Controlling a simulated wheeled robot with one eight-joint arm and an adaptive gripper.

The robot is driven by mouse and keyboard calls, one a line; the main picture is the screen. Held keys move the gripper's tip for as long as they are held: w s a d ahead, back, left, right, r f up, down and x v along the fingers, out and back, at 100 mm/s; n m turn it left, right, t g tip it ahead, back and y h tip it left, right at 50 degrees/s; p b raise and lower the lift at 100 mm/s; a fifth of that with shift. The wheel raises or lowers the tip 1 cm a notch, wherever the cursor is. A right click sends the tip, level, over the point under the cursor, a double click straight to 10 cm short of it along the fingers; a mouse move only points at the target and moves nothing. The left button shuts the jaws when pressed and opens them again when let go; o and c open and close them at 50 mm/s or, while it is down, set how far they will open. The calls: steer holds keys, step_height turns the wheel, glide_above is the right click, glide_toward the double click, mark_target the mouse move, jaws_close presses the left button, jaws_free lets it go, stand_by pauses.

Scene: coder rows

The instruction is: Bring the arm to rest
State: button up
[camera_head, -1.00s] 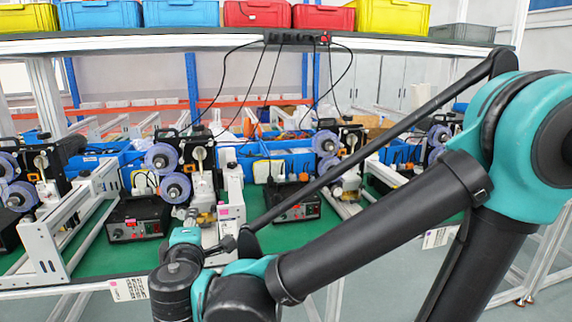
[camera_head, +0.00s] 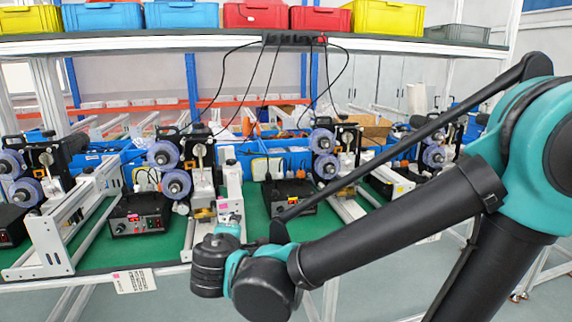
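My arm reaches in from the right edge in the head view, with a teal shoulder and a black upper link. Its elbow and wrist joints are at the lower middle, in front of the workbench (camera_head: 100,256). My gripper cannot be made out; the wrist joints and the machines behind them leave no fingers clearly visible. No object is seen in its hold.
A row of coder machines with purple reels (camera_head: 163,154) stands on the green bench top. Black control boxes (camera_head: 138,214) sit among them. Blue bins (camera_head: 270,160) are behind. Coloured crates (camera_head: 258,15) line the shelf above. Grey floor lies open at lower right.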

steer(key=w+d+f+m+g+h, duration=0.2)
steer(key=d+f+m+g, duration=0.15)
steer(key=d+f, duration=0.45)
steer(key=w+d+f+m+g+h, duration=0.15)
steer(key=d+f+m, duration=0.25)
steer(key=d, duration=0.8)
steer(key=s+d+f+m+g+y, duration=0.1)
steer(key=s+d+f+m+g, duration=0.1)
steer(key=s+d+f+m, duration=0.2)
steer(key=s+d+f+m+g+y, duration=0.1)
steer(key=s+d+f+m, duration=0.3)
steer(key=d, duration=0.4)
steer(key=shift+s+f+m+g+y, duration=0.15)
steer(key=shift+f+m+g+y, duration=0.25)
steer(key=shift+m+g, duration=0.4)
steer(key=shift+d, duration=0.1)
